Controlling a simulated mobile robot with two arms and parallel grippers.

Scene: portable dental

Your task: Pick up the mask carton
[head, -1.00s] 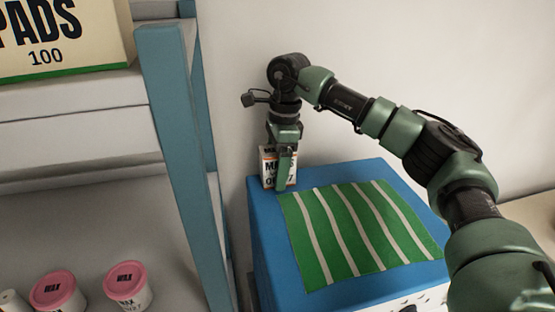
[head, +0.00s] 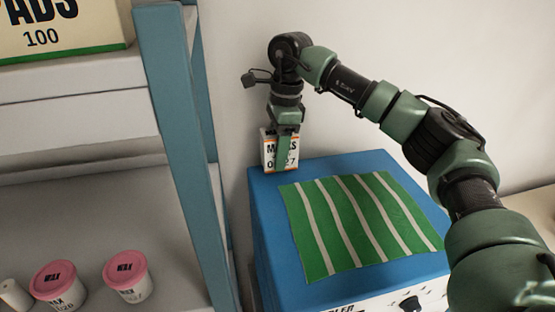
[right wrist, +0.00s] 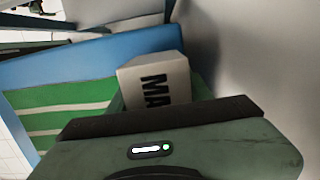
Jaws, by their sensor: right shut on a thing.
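The mask carton (head: 268,150) is a small white box with an orange top edge and dark print. It stands roughly upright at the back left corner of the blue box in the head view, and its base looks slightly above the blue top. My right gripper (head: 284,158) points down from above and is shut on the carton, with one green finger across its front face. In the right wrist view the carton (right wrist: 155,82) shows its pale top and the letters "MA"; its lower part is hidden behind the gripper body. My left gripper is not in view.
The blue box (head: 265,215) carries a green-and-white striped cloth (head: 358,225). A blue-post shelf (head: 180,130) stands close on the left, with a PADS carton (head: 60,35) and pink-lidded wax tubs (head: 128,278). A pale wall is right behind.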

